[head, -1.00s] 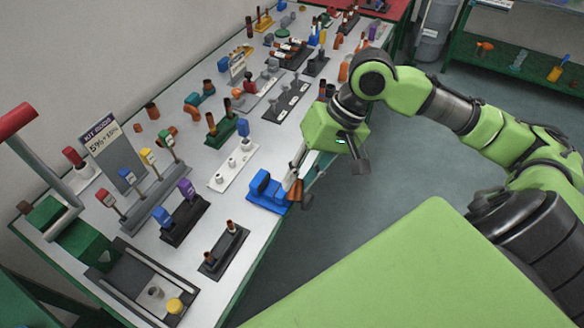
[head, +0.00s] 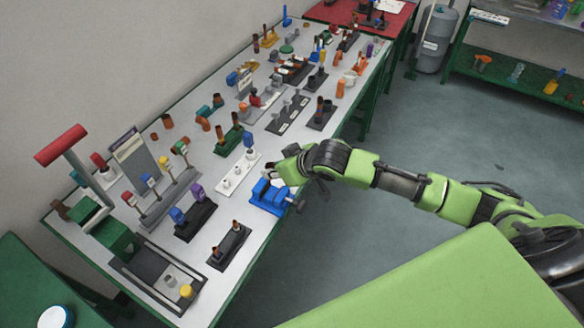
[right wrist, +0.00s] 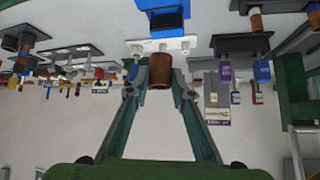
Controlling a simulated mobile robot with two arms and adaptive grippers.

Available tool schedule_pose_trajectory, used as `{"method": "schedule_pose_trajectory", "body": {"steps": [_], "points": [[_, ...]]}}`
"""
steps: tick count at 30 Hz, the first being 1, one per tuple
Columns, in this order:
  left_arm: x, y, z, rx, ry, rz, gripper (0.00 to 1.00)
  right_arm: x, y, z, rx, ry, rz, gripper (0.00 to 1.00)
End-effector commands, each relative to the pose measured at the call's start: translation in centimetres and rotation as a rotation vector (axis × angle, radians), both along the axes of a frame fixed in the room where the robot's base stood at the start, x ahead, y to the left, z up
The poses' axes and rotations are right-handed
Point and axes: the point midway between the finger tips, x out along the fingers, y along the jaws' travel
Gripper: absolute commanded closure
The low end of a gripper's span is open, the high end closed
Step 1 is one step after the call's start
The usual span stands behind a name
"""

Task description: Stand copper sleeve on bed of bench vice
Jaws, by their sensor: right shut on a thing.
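The bench vice (head: 266,195) is blue and stands near the bench's front edge in the head view. Part of it shows at the top of the right wrist view (right wrist: 165,18). The copper sleeve (right wrist: 160,72) is a brown-copper tube held between the fingertips of my right gripper (right wrist: 160,78), which is shut on it. In the head view my right gripper (head: 272,170) is just behind the vice, near the white rack; I cannot make out the sleeve there. Whether the sleeve touches anything is unclear. My left gripper is not in view.
A white rack (head: 235,174) stands just behind and left of the vice. A dark holder with brown tubes (head: 230,246) and a stand with purple and blue pieces (head: 190,220) are nearby. More holders crowd the bench further back. The floor in front is clear.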

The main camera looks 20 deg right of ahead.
Motion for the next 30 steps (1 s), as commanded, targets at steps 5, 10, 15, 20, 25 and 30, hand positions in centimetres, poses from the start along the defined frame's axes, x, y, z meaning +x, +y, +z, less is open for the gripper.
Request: {"method": "schedule_pose_trajectory", "body": {"steps": [5, 10, 15, 20, 25, 30], "points": [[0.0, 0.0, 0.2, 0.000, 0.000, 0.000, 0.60, 0.4, 0.4, 0.0, -0.005, -0.025, 0.024, 0.96], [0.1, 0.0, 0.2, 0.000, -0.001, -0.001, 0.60, 0.4, 0.4, 0.0, -0.004, -0.024, 0.023, 0.96], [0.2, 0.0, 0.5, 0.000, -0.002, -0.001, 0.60, 0.4, 0.4, 0.1, -0.004, -0.023, 0.021, 0.96], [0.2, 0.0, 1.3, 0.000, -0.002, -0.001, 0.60, 0.3, 0.4, 0.2, -0.005, -0.022, 0.021, 0.96], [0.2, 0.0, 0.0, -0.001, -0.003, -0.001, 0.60, 0.3, 0.4, -1.9, -0.005, -0.022, 0.021, 0.96], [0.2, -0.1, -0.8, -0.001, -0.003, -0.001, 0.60, 0.3, 0.4, -3.6, -0.007, -0.022, 0.021, 0.96]]}}
